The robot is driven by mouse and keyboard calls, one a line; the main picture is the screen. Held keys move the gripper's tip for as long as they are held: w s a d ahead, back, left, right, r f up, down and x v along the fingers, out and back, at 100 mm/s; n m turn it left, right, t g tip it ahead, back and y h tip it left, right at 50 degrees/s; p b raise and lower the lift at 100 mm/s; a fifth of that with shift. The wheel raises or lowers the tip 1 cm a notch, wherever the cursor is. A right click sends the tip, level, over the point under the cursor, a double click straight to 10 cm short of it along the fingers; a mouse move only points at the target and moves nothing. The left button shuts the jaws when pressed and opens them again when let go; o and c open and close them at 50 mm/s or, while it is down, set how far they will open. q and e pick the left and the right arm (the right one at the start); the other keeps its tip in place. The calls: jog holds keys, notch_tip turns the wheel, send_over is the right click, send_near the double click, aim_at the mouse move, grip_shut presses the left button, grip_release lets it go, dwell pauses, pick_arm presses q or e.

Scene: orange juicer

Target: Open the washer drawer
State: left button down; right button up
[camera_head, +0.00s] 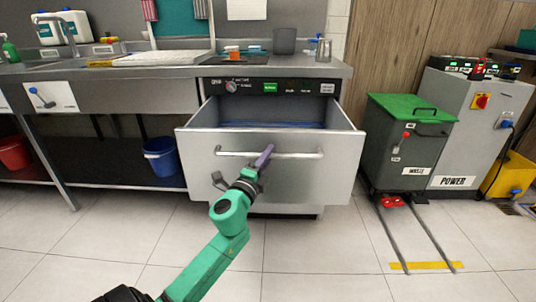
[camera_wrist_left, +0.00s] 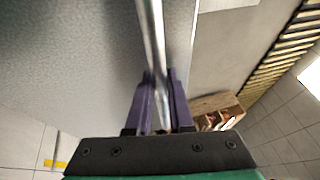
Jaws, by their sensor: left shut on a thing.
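The washer drawer (camera_head: 310,171) is a wide metal front under the steel counter, and it stands pulled out, with its inside visible behind the front's top edge. A horizontal bar handle (camera_head: 300,154) runs across the front. My left gripper (camera_head: 266,155) is at the middle of this handle, its purple fingers on the bar. In the left wrist view the handle (camera_wrist_left: 151,45) runs down between the two purple fingers (camera_wrist_left: 161,95), which are shut on it. My right gripper is not in view.
A control panel (camera_head: 265,87) sits above the drawer. To the right are a dark waste bin (camera_head: 408,145) with a green lid and a grey power cabinet (camera_head: 478,125). A blue bucket (camera_head: 160,157) stands on the shelf at left. The tiled floor in front is clear.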

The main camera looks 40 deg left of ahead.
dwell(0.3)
pick_arm(q)
jog(key=c, duration=0.8)
grip_release()
jog(key=b+v, duration=0.2)
jog(key=v, duration=1.2)
jog(key=shift+s, duration=0.3)
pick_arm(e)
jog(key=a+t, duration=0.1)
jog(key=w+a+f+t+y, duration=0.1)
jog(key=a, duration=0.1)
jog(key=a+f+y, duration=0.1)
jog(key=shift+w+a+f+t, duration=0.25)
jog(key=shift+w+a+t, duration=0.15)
pick_arm(q)
jog(key=shift+d+f, duration=0.15)
jog(key=shift+f, duration=0.05)
